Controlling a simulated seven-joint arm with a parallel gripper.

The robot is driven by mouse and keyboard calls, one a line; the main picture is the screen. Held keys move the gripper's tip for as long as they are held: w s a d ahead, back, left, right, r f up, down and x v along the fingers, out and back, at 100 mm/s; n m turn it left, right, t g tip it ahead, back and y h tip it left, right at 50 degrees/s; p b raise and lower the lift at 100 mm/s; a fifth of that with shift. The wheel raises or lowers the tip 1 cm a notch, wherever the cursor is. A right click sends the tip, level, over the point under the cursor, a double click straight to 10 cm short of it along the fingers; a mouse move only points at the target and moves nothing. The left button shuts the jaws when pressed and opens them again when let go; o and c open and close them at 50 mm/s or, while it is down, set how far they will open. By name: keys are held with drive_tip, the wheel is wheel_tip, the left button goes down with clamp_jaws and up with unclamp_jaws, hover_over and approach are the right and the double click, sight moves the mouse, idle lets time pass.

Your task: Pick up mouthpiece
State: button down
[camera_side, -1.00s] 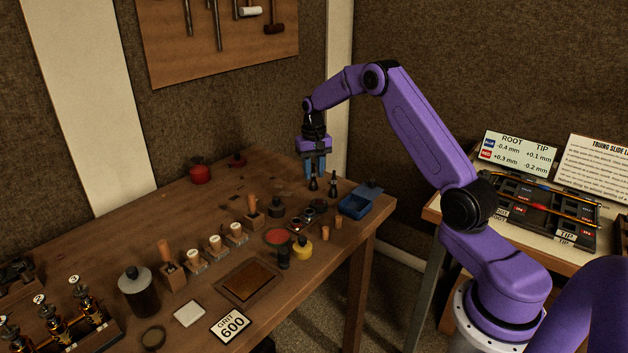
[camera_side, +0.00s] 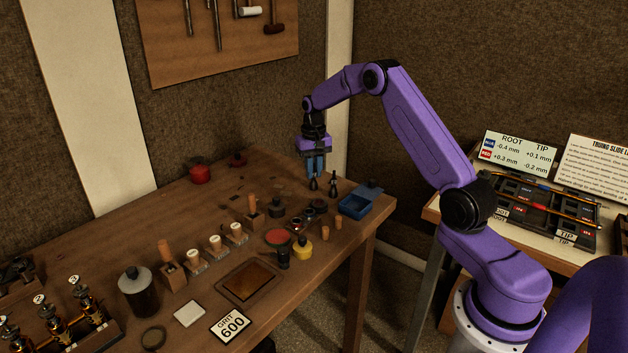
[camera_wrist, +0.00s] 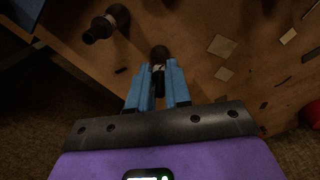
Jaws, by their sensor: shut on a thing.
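Two small dark mouthpiece-shaped pieces stand on the far right part of the wooden bench. My gripper (camera_side: 316,175) points down over the left dark mouthpiece (camera_side: 313,185), and its blue fingers are shut on that piece's upper part. In the wrist view my gripper (camera_wrist: 160,72) has the mouthpiece (camera_wrist: 160,53) between its fingertips, with its rounded dark end showing beyond them. The piece looks upright and at bench level; I cannot tell whether it touches the wood. The second dark piece (camera_side: 333,186) stands just to the right, apart from my fingers; it also shows in the wrist view (camera_wrist: 104,24).
An open blue box (camera_side: 354,207) is right of the pieces, near the bench edge. Small dark pots and a yellow jar (camera_side: 302,249) stand in front. A red pot (camera_side: 200,173) is at the back left.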

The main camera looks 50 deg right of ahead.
drive_tip(key=shift+r, duration=3.8)
